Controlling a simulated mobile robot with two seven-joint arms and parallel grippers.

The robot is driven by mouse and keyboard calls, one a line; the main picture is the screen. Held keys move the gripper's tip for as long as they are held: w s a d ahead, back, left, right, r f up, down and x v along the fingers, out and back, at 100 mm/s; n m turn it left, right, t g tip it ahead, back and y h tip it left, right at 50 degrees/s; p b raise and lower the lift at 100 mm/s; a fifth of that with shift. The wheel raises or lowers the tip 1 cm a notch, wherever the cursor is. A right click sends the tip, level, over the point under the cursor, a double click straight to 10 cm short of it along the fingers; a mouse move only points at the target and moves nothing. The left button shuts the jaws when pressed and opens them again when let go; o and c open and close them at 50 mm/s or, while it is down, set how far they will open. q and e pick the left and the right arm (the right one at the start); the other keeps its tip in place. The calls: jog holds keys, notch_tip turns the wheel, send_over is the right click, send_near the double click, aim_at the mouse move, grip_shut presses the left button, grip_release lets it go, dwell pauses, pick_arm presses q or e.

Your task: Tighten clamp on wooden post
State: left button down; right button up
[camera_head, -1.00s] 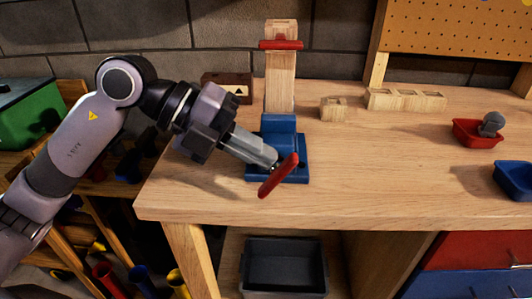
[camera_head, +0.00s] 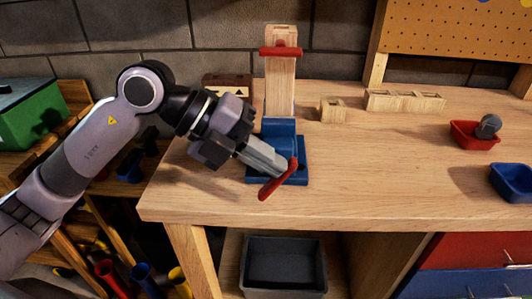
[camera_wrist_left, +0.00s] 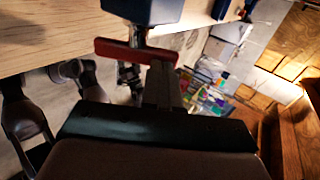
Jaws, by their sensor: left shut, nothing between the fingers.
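A blue clamp (camera_head: 280,135) on a blue base stands on the workbench, with the wooden post (camera_head: 280,85) rising behind it. A red handle (camera_head: 278,180) slants across the clamp's front; it also shows in the left wrist view (camera_wrist_left: 120,50). A red bar (camera_head: 281,51) crosses the post near its top. My left gripper (camera_head: 284,172) is shut and empty, its fingertips beside the red handle. I cannot tell whether they touch it. In the left wrist view the fingers (camera_wrist_left: 162,85) reach toward the handle's right part. My right gripper is not in view.
The wooden workbench (camera_head: 390,185) is clear to the right of the clamp. Wooden blocks (camera_head: 405,100) stand at the back. A red bin (camera_head: 474,135) and a blue bin (camera_head: 512,182) sit at the right. A dark tray (camera_head: 285,265) is below the bench.

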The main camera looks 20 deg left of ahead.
pick_arm(q)
jog(key=shift+r, duration=0.1)
jog(key=shift+d+r+y+p, duration=0.15)
jog(key=shift+y+p, duration=0.25)
jog(key=shift+p, duration=0.45)
jog(key=shift+w+d+r+g+y+p, duration=0.1)
jog(key=shift+d+g+y+p, duration=0.2)
jog(key=shift+p, duration=0.65)
jog(key=shift+d+y+p, duration=0.15)
jog(key=shift+y+p, duration=0.55)
jog(key=shift+p, duration=0.2)
jog(key=shift+w+d+y, duration=0.1)
jog(key=shift+d+y, duration=0.05)
jog(key=shift+y, duration=0.15)
jog(key=shift+d+f+g, duration=0.1)
jog(key=shift+f+g, duration=0.15)
jog(key=shift+g, duration=0.05)
jog(key=shift+d+f, duration=0.2)
jog(key=shift+d, duration=0.1)
jog(key=shift+d+f, duration=0.1)
jog(key=shift+d, duration=0.15)
